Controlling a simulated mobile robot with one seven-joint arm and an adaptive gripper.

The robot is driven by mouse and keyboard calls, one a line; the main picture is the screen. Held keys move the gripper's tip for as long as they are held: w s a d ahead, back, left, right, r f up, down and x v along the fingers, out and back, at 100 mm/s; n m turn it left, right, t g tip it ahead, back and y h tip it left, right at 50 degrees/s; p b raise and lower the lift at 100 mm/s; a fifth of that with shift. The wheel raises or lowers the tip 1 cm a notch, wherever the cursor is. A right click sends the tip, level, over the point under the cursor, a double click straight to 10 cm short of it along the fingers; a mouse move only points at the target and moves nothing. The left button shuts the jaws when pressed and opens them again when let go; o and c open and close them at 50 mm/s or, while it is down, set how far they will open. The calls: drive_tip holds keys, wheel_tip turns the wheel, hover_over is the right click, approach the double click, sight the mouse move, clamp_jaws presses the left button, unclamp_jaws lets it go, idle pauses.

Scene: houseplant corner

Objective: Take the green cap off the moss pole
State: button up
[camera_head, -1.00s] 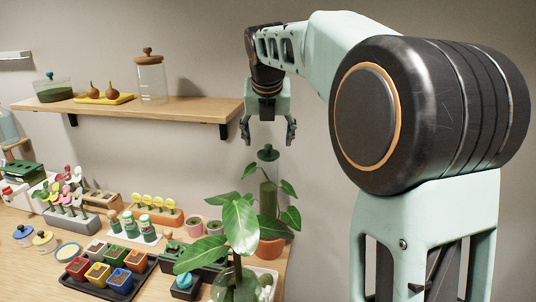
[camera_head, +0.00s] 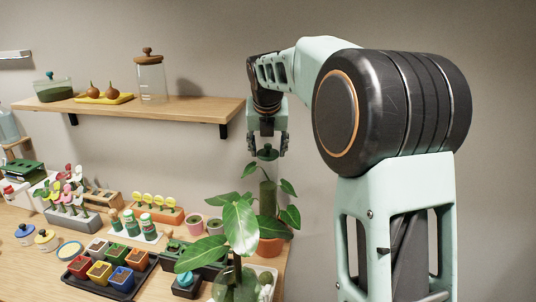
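The green cap (camera_head: 267,152) is a dark green disc with a small knob. It sits above the moss pole (camera_head: 267,197), which stands upright in a terracotta pot (camera_head: 271,245) among green leaves. My gripper (camera_head: 267,147) points straight down over the pole. Its two fingers hang on either side of the cap's knob, with a gap visible between them. I cannot tell whether either fingertip touches the cap.
A large-leafed plant (camera_head: 240,226) stands in front of the pot. A wooden shelf (camera_head: 190,111) is on the wall at left, with a glass jar (camera_head: 151,80). Small pots, a tray (camera_head: 128,284) and plant racks crowd the table at left.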

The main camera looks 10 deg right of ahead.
drive_tip(key=c, duration=0.3)
